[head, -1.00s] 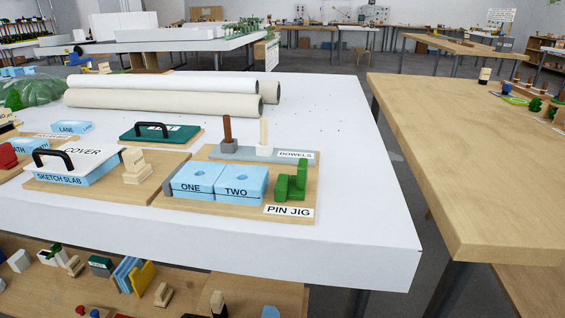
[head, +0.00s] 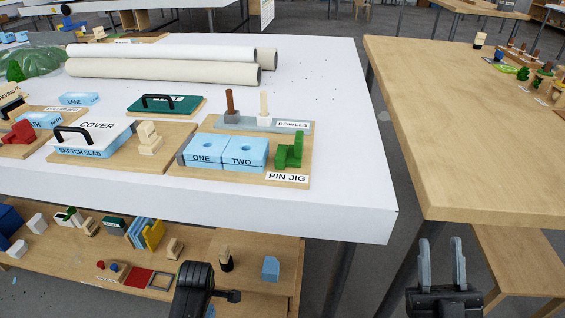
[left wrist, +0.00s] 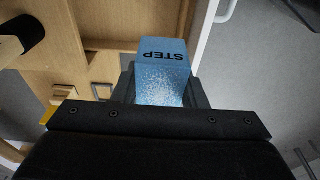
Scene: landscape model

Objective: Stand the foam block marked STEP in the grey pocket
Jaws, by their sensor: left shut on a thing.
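In the left wrist view, the light blue foam block (left wrist: 163,72) shows the word STEP upside down. My left gripper (left wrist: 160,90) is shut on it, a dark finger on each side. In the head view, a black part of my left arm (head: 195,288) shows at the bottom, but the block in its grip is not clear there. My right gripper (head: 442,264) is open and empty at the lower right, in front of the wooden table. I cannot make out the grey pocket for certain in either view.
The white table (head: 345,190) above carries the PIN JIG board (head: 235,174) and paper rolls. A wooden table (head: 470,130) stands right.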

